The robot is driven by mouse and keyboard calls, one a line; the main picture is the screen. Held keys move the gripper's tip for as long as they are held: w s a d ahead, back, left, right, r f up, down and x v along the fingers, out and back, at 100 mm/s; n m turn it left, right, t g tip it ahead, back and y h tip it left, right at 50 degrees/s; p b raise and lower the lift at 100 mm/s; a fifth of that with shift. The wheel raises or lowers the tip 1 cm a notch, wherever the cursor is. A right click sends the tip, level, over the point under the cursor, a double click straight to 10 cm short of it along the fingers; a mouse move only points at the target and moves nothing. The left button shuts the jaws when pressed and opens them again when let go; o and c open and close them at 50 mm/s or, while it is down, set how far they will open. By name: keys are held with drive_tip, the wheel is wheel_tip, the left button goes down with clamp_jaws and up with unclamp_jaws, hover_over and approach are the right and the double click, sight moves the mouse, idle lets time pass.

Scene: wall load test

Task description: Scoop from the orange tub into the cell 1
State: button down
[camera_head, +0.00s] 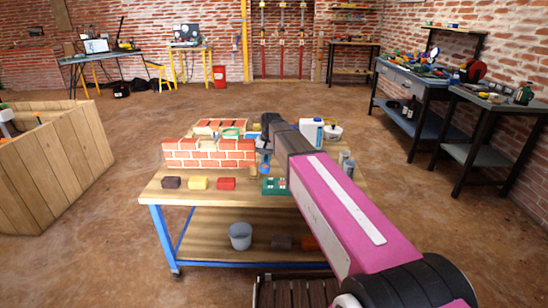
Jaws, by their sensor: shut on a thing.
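My pink arm crosses from the lower right to the workbench (160,187). Its dark wrist hangs over the bench right of the model brick wall. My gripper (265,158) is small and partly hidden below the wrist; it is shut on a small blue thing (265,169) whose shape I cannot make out. A green tray (274,187) with small pale marks lies at the bench's front, just below and right of the gripper. Its cell numbers are too small to read. I cannot pick out the orange tub; my arm hides part of the bench.
The model brick wall (208,153) stands left of my gripper. Brown (171,183), yellow (198,183) and red (227,184) blocks lie in front of it. A white jug (311,132), a white bowl (333,132) and cans (348,168) stand right. A bucket (240,236) is on the lower shelf.

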sight(269, 167)
drive_tip(key=f+y, duration=0.1)
drive_tip(key=y, duration=0.1)
drive_tip(key=f+y, duration=0.1)
drive_tip(key=y, duration=0.1)
drive_tip(key=shift+d+f, duration=0.25)
drive_tip(key=shift+f, duration=0.1)
drive_tip(key=f+y, duration=0.1)
drive_tip(key=y, duration=0.1)
drive_tip(key=f+y, duration=0.1)
drive_tip(key=y, duration=0.1)
drive_tip(key=shift+d, duration=0.2)
drive_tip(key=shift+d+y, duration=0.2)
drive_tip(key=shift+y, duration=1.3)
drive_tip(key=shift+r, duration=0.15)
wheel_tip(269, 167, up, 4)
drive_tip(key=shift+f, duration=0.1)
